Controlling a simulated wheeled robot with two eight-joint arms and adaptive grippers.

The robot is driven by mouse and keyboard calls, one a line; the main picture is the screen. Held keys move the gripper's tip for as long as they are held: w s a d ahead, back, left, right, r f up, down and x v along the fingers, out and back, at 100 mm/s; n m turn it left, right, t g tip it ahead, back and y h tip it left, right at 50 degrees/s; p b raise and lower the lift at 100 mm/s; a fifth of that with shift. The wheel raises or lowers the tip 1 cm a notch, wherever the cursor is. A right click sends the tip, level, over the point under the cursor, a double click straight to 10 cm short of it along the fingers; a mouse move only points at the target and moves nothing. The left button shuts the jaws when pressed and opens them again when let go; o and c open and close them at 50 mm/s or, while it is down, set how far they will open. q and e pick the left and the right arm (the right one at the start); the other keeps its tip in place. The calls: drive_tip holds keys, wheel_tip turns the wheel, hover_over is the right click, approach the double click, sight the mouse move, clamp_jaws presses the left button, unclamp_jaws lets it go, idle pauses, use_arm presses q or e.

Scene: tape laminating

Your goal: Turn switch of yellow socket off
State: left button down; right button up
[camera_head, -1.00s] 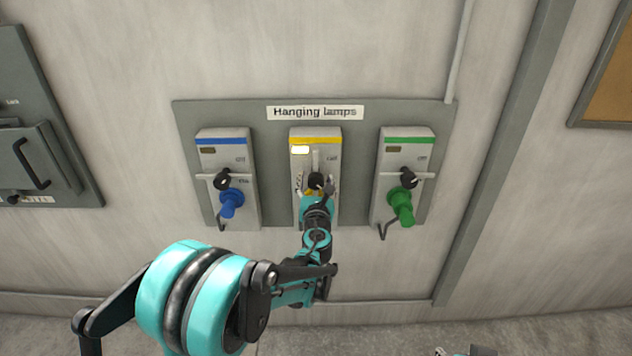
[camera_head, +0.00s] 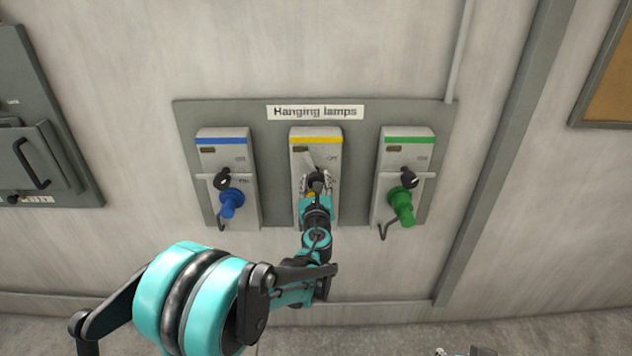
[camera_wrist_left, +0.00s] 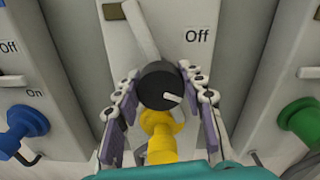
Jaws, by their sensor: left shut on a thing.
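The yellow-striped socket (camera_head: 316,141) is the middle box on the wall panel. Its black round switch knob (camera_wrist_left: 160,86) has a white mark pointing right and slightly down. A pale lever (camera_wrist_left: 139,28) runs up and left from the knob, tilted left of upright; an "Off" label stands to its right. The socket's small indicator window (camera_head: 300,149) is dark. My left gripper (camera_wrist_left: 165,100) has its fingers on both sides of the knob and is shut on it. The yellow plug (camera_wrist_left: 161,140) sits below the knob, partly hidden by the gripper in the head view.
A blue-striped socket (camera_head: 222,150) stands to the left and a green-striped one (camera_head: 408,150) to the right, each with a plug. A grey wall box (camera_head: 40,150) is at far left. A small part at the bottom right edge may be my right arm.

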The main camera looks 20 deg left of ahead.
use_arm(q)
drive_tip(key=n, duration=1.3)
drive_tip(key=shift+a+f+n+b, duration=0.1)
drive_tip(key=shift+n+b, duration=0.25)
drive_tip(key=shift+n, duration=0.05)
idle(0.4)
drive_tip(key=c, duration=0.9)
unclamp_jaws()
drive_tip(key=shift+s, duration=0.1)
drive_tip(key=v, duration=1.2)
